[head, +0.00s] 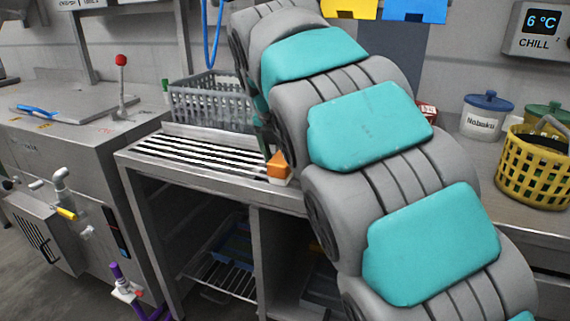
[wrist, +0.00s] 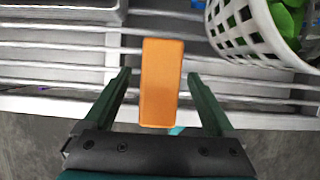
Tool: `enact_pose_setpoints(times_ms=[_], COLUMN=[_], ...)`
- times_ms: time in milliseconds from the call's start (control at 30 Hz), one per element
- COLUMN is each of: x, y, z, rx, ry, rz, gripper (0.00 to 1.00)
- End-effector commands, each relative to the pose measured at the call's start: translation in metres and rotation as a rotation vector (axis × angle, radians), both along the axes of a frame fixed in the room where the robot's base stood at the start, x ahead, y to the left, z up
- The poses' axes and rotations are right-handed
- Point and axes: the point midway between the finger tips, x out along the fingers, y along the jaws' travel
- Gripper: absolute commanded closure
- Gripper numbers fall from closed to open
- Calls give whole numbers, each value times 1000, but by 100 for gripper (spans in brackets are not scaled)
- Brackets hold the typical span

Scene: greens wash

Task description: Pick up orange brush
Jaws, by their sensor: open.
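The orange brush (wrist: 162,82) lies between the two fingers of my open gripper (wrist: 158,73) in the wrist view, seen from above as a long orange block. A gap shows on each side, so the fingers do not appear to touch it. In the head view the brush (head: 278,162) has an orange top and a white lower part. It stands near the front edge of the slatted drainboard (head: 178,151). My arm hides most of my gripper in the head view.
A white basket (wrist: 233,38) with green leaves is close at the upper right in the wrist view. A grey crate (head: 212,103) stands behind the drainboard. A yellow basket (head: 535,168) and a blue-lidded jar (head: 486,117) are at the right.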

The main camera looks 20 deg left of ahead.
Motion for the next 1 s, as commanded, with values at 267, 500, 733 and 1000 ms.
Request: enact_pose_setpoints(times_ms=[267,500,733,1000], x=[0,0,0,0], y=[0,0,0,0], z=[0,0,0,0], rx=[0,0,0,0], ry=[0,0,0,0], rz=[0,0,0,0], gripper=[35,62,88,100])
